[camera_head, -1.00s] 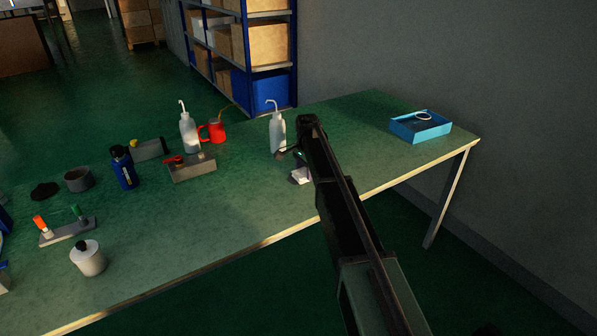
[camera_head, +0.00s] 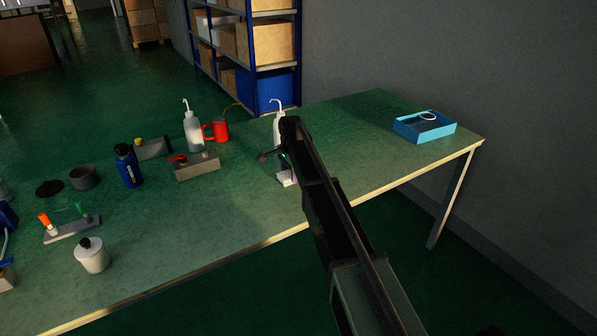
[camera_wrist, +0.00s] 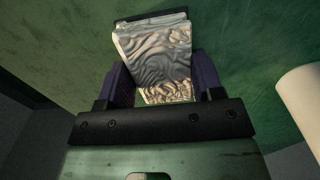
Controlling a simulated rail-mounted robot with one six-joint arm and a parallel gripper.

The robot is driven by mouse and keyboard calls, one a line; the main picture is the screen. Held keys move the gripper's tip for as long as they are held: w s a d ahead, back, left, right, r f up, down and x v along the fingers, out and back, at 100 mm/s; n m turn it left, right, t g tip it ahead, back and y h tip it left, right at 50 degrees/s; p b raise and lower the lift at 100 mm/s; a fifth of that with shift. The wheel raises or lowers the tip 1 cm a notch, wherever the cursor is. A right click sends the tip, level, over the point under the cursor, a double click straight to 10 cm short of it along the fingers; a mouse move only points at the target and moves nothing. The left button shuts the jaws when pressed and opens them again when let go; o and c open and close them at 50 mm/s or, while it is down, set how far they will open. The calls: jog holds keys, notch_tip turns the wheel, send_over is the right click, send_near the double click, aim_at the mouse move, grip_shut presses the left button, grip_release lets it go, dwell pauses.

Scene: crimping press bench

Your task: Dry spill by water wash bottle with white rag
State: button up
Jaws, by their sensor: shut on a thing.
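My gripper (camera_wrist: 163,88) is shut on a crumpled white rag (camera_wrist: 156,52). In the head view the rag (camera_head: 287,179) shows as a small white patch below my gripper, over the bench. A white wash bottle (camera_head: 279,122) stands just behind my gripper, partly hidden by it. A pale rounded shape (camera_wrist: 303,95) at the right of the wrist view looks like this bottle. A second wash bottle (camera_head: 192,132) stands farther left. I cannot read which holds water. I cannot make out a spill; my arm hides part of the bench.
A red mug (camera_head: 220,130) and a grey block with a red item (camera_head: 196,167) stand left of my gripper. A blue bottle (camera_head: 128,168) and a white lidded jar (camera_head: 92,255) are farther left. A blue tray (camera_head: 424,128) is at the right. The bench's front middle is clear.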

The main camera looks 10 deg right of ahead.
jog(key=shift+a, duration=0.95)
jog(key=shift+a+r+p, duration=0.15)
jog(key=shift+r+p, duration=0.15)
jog(key=shift+p, duration=0.1)
notch_tip(320, 180, up, 12)
jog(key=p, duration=1.2)
jog(key=shift+r, duration=0.15)
